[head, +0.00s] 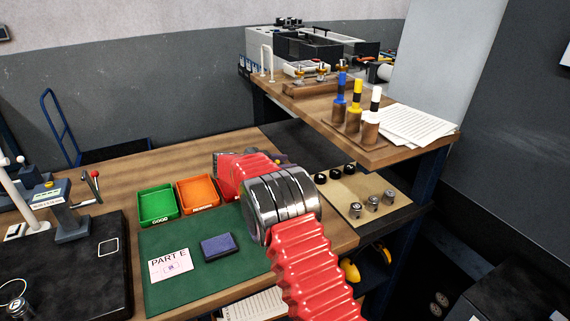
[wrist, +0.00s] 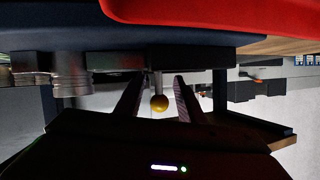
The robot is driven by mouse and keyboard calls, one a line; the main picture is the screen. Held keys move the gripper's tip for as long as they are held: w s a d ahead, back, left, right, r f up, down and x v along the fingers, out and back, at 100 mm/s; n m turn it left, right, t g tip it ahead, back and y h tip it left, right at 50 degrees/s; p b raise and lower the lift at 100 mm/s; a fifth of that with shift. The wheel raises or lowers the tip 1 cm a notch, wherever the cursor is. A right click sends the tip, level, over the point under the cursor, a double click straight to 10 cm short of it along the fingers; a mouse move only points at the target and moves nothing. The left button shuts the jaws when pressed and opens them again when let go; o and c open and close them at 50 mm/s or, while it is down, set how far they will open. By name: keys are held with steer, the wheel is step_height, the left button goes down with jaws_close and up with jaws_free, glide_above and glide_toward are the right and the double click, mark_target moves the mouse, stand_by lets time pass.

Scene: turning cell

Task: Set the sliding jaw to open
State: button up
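In the wrist view my gripper (wrist: 161,82) has its two dark fingers apart. A yellow ball knob (wrist: 159,103) on a short metal stem (wrist: 155,82) shows between them, with a visible gap to each finger. The stem comes from a dark blue body (wrist: 110,33) that fills the upper part of the view. Silvery round metal parts (wrist: 33,70) show at the left. I cannot tell which part is the sliding jaw or how it is set. In the head view my own red and metal arm hides my gripper and what it is at.
A raised shelf (head: 400,154) with handled tools stands behind at right. A lever fixture (head: 72,212) stands left.

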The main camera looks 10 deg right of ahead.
steer(key=shift+c, duration=0.5)
jaws_close()
